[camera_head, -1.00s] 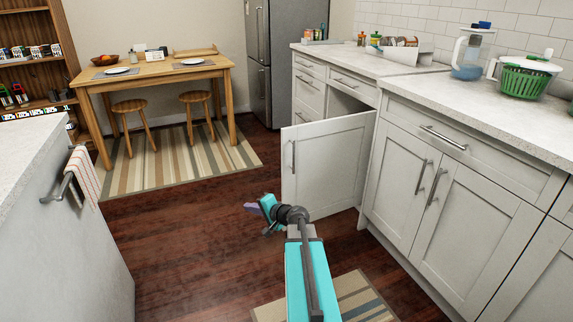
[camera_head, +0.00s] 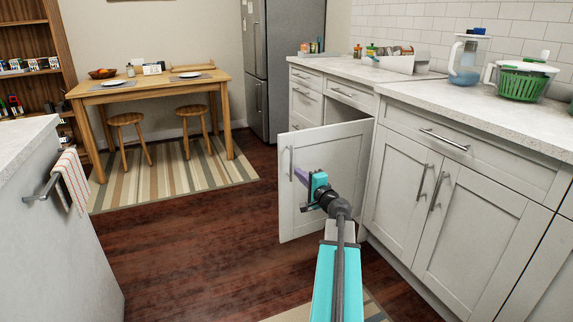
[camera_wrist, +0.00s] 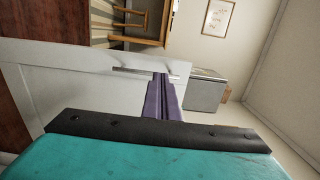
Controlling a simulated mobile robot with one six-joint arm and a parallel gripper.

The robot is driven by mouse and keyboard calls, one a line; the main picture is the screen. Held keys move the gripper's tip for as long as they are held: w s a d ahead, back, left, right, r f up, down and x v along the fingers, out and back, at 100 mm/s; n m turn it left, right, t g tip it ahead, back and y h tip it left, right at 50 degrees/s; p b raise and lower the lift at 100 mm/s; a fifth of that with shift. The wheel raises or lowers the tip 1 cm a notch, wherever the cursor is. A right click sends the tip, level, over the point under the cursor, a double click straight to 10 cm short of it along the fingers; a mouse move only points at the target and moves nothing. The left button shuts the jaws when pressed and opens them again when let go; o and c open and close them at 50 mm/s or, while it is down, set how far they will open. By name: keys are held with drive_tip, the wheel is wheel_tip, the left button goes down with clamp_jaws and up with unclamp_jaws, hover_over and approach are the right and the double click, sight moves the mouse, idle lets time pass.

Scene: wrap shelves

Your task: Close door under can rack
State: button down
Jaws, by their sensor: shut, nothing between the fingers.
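The white cabinet door (camera_head: 335,155) stands open, swung out from the counter run into the aisle, with its bar handle (camera_head: 291,163) near its left edge. The can rack, a white tray-like holder with cans (camera_head: 394,61), sits on the counter above. My gripper (camera_head: 299,174) is shut and empty, in front of the door's face near its handle side. In the wrist view the shut purple fingers (camera_wrist: 163,98) point toward the pale door panel (camera_wrist: 90,95) and its handle (camera_wrist: 132,71). I cannot tell whether the fingers touch the door.
Closed cabinets (camera_head: 455,215) line the right side under the counter. A counter with a towel (camera_head: 73,181) stands at the left. The wooden floor (camera_head: 200,250) between is clear. A table (camera_head: 150,85) and two stools stand at the back.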

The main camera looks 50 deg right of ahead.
sight(280, 156)
drive_tip(key=shift+w, duration=0.1)
drive_tip(key=shift+b+x, duration=1.65)
drive_tip(key=shift+x, duration=5.25)
